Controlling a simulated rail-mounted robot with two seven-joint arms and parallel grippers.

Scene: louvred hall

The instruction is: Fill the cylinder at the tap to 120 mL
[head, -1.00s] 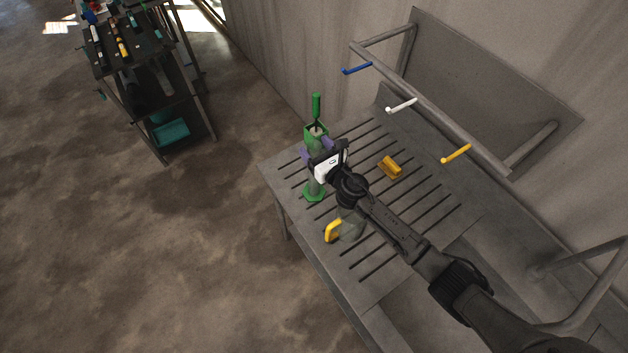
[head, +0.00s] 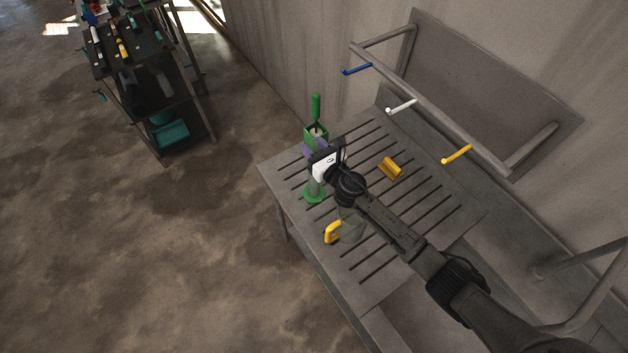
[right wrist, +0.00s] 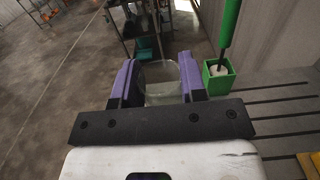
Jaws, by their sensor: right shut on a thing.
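The clear cylinder with a green foot (head: 314,194) is upright at the left end of the slatted bench. My right gripper (head: 316,150) is shut on its upper part. In the right wrist view the clear cylinder (right wrist: 162,84) shows between the purple fingers (right wrist: 156,82). Its foot is hidden there, and I cannot tell whether the foot touches the slats. No water level can be made out. A rail above the bench carries a blue spout-like rod (head: 356,69), a white one (head: 401,105) and a yellow one (head: 456,153). My left gripper is not in view.
A green holder (right wrist: 217,75) with a green-handled tool stands just behind the cylinder. A clear jug with a yellow handle (head: 333,232) stands near the bench's front edge. A yellow block (head: 390,167) lies on the slats (head: 415,212). A loaded shelf rack (head: 150,85) stands at far left.

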